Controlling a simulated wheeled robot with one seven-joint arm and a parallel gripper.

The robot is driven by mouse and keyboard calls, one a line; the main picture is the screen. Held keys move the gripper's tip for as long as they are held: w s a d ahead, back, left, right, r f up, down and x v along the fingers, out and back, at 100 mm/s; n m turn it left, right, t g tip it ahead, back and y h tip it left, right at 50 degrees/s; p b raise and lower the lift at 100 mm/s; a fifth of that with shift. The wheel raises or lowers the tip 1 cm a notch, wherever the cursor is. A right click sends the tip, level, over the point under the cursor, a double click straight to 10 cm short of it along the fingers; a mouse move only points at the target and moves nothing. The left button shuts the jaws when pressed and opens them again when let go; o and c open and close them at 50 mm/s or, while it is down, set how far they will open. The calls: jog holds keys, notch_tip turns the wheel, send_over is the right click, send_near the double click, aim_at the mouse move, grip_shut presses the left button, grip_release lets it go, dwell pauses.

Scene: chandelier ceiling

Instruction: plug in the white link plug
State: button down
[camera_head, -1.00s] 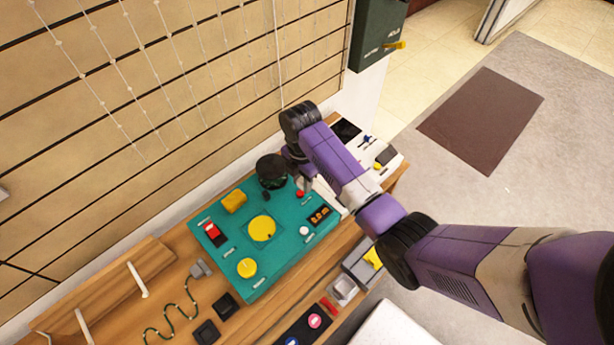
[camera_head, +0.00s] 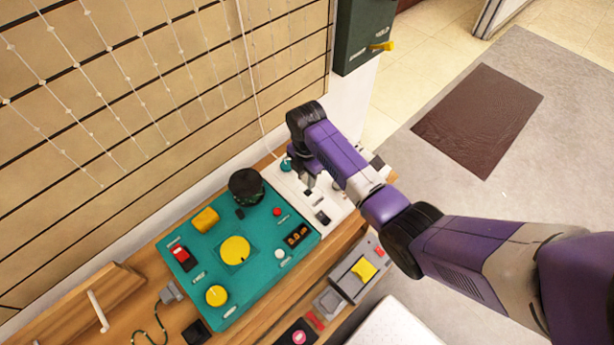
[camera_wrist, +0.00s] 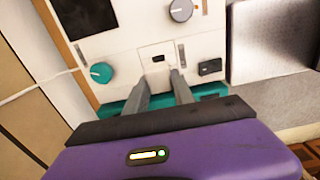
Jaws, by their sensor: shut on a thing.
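My gripper (camera_wrist: 162,77) has its two grey fingers close together in the wrist view, shut on a small pale piece that I take to be the white link plug (camera_wrist: 160,80). The plug blends with the white panel (camera_wrist: 120,52) behind it, so its outline is unclear. A dark slot (camera_wrist: 158,58) in the panel lies just beyond the fingertips. I cannot tell whether the plug touches it. In the head view my gripper (camera_head: 309,184) is over the white panel (camera_head: 337,212), and my arm hides part of it.
A teal knob (camera_wrist: 101,72), a grey knob (camera_wrist: 181,10) and a black switch (camera_wrist: 210,67) surround the slot. A teal board (camera_head: 262,259) with buttons lies to the left, with a dark round thing (camera_head: 246,185) near its back. The slatted wall (camera_head: 150,110) is close behind.

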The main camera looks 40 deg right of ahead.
notch_tip(320, 180, down, 4)
jog(key=b, duration=0.3)
jog(key=shift+b, duration=0.35)
jog(key=shift+f, duration=0.6)
jog(key=shift+p, duration=0.5)
dwell(1.0)
jog(key=shift+f+b, duration=0.35)
jog(key=shift+f, duration=0.2)
dwell(1.2)
jog(key=c, duration=1)
grip_release()
jog(key=o, duration=0.4)
jog(key=shift+r, duration=0.15)
